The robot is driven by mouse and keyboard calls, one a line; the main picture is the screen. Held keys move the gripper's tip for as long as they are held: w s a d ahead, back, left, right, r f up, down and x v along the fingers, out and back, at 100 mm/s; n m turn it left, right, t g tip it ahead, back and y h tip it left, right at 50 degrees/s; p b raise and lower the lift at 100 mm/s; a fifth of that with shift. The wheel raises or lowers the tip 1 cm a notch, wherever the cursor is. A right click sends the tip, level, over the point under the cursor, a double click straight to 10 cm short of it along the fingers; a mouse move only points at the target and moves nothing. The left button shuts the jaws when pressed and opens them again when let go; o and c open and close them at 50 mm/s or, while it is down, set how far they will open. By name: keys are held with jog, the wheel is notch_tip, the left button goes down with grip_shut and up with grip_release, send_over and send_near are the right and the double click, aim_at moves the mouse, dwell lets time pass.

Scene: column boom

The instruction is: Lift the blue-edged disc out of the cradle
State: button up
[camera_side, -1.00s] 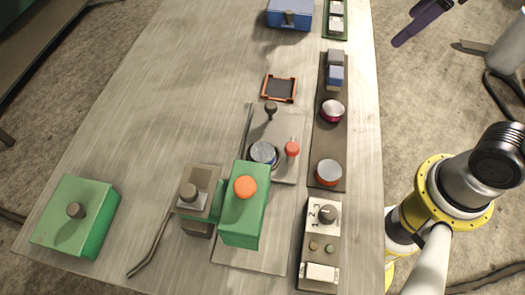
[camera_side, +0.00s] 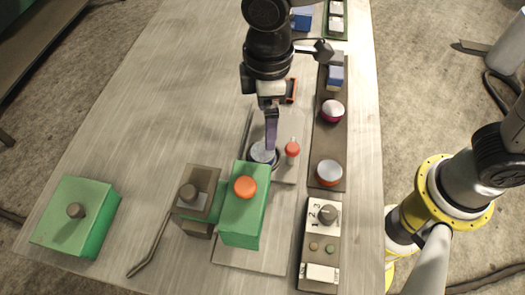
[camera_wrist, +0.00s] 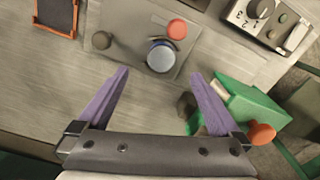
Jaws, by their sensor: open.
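The blue-edged disc (camera_side: 262,153) has a grey speckled face and sits in a dark round seat, the cradle, on a grey plate (camera_side: 286,122). In the wrist view the disc (camera_wrist: 160,57) shows between and just beyond my two purple fingertips. My gripper (camera_side: 270,148) points down over the disc and partly covers it in the side view. In the wrist view my gripper (camera_wrist: 158,75) is open and empty, its fingers spread wider than the disc. I cannot tell the exact height of the fingertips above the disc.
A red knob (camera_side: 292,149) stands close right of the disc. A green block with an orange button (camera_side: 245,187) stands just in front. A dark knob (camera_wrist: 101,40) is on the same plate. A strip with round knobs (camera_side: 329,140) lies to the right. The table's left side is mostly clear.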

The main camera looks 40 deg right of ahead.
send_over(263, 152)
jog(key=f, duration=0.2)
jog(key=d+f, duration=0.1)
jog(key=f, duration=0.1)
jog(key=shift+f, duration=0.25)
jog(key=shift+a+f, duration=0.25)
jog(key=shift+f, duration=1.1)
jog(key=shift+a+f, duration=0.2)
jog(key=shift+f, duration=1.1)
jog(key=shift+r, duration=0.1)
grip_shut()
